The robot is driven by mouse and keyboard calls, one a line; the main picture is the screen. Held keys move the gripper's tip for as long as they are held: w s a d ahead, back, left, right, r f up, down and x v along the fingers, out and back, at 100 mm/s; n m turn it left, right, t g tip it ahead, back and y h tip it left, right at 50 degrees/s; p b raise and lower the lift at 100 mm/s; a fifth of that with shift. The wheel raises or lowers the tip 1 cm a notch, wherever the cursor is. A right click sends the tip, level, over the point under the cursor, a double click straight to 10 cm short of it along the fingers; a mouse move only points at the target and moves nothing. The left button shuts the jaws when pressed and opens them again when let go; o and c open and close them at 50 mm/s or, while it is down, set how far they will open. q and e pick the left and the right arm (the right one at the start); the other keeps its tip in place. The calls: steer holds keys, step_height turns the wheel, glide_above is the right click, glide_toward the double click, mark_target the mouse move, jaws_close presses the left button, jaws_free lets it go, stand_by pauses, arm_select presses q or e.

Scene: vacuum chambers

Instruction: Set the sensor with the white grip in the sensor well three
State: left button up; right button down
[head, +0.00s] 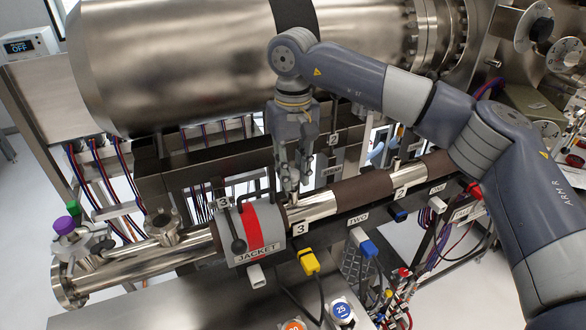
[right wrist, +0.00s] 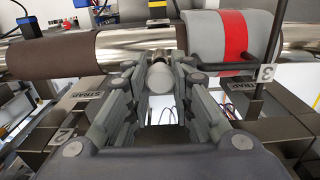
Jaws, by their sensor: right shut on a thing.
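My right gripper (head: 291,182) points down over the bare metal section of the long pipe, just right of the grey jacket. It is shut on a small pale and metallic round piece (right wrist: 159,77), probably the sensor's grip; the fingers hide most of it. The piece stands at the pipe beside the "3" label (head: 300,229), where sensor well three appears to be. I cannot tell how deep it sits in the well. In the right wrist view my gripper (right wrist: 160,72) has a finger on each side of the piece. My left gripper is not in view.
The jacket (head: 242,250) with a red band and dark handles wraps the pipe close by. A metal stub (head: 396,165) stands by label "2". A yellow plug (head: 309,261) hangs below. A large steel chamber (head: 180,60) fills the back. Brown sleeves (head: 362,192) cover other pipe parts.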

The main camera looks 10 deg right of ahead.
steer(key=shift+f+b, duration=0.6)
steer(key=shift+f, duration=0.3)
stand_by(0.9)
steer(key=c, duration=1.3)
jaws_free()
steer(key=shift+r, duration=0.15)
steer(key=shift+r+p, duration=2.4)
steer(key=shift+r, duration=1)
steer(key=shift+f, duration=0.1)
